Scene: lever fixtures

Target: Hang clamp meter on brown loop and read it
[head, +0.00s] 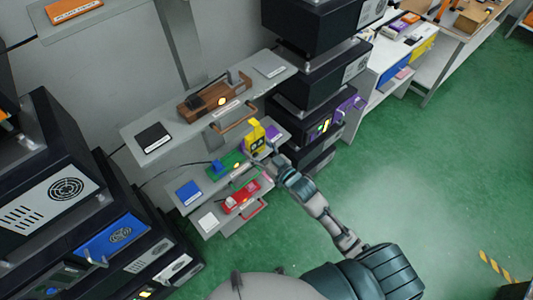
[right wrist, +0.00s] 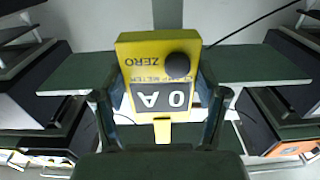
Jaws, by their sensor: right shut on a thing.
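The yellow clamp meter (head: 256,137) is upright in the head view, in front of the shelves. My right gripper (head: 268,153) is shut on it. In the right wrist view the clamp meter (right wrist: 152,50) sits between the fingers of my right gripper (right wrist: 160,112); its face reads "ZERO" and "0 A" upside down, with a dark round knob. The brown loop (head: 238,120) sticks out from the upper shelf below the brown fixture (head: 213,97), just left of and above the meter. A gap between meter and loop cannot be judged. My left gripper is not in view.
Black equipment stacks (head: 315,60) stand right of the shelves, more at left. Green floor (head: 400,170) at right is open.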

